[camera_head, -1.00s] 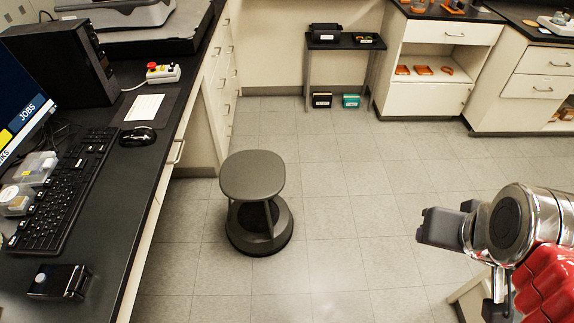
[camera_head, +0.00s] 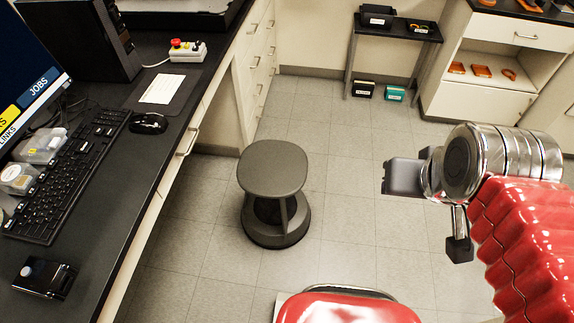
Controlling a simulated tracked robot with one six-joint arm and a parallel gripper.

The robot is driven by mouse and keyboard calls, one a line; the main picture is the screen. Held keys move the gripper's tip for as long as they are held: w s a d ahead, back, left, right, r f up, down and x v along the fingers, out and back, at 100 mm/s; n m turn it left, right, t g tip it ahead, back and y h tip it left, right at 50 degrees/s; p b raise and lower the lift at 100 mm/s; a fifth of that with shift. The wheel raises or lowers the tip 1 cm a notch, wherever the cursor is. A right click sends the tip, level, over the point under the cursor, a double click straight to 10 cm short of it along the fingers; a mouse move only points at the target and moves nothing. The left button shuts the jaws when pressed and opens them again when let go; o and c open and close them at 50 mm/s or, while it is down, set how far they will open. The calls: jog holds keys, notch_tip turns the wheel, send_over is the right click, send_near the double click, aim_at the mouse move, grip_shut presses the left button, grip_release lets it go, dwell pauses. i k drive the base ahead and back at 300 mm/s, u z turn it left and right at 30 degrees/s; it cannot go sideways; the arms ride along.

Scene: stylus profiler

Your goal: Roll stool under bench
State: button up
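The stool (camera_head: 274,190) stands upright on the tiled floor, with a dark grey seat on a round base. It is just right of the black-topped bench (camera_head: 150,200), out in the open and not under it. The bench has a knee opening (camera_head: 218,130) beside its drawer stack, partly hidden by the bench top. My gripper (camera_head: 405,178) is up at the right, apart from the stool and not touching it. Its fingers are not clear enough to tell whether they are open or shut.
A keyboard (camera_head: 75,170), mouse (camera_head: 148,123) and red-button box (camera_head: 187,50) sit on the bench. A small side table (camera_head: 395,28) and white cabinets (camera_head: 480,105) stand at the back. The floor (camera_head: 345,200) between the stool and my arm is clear.

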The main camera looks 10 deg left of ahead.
aim_at(275, 213)
jog(key=u, duration=0.65)
jog(key=i, duration=0.9)
jog(key=u, duration=0.55)
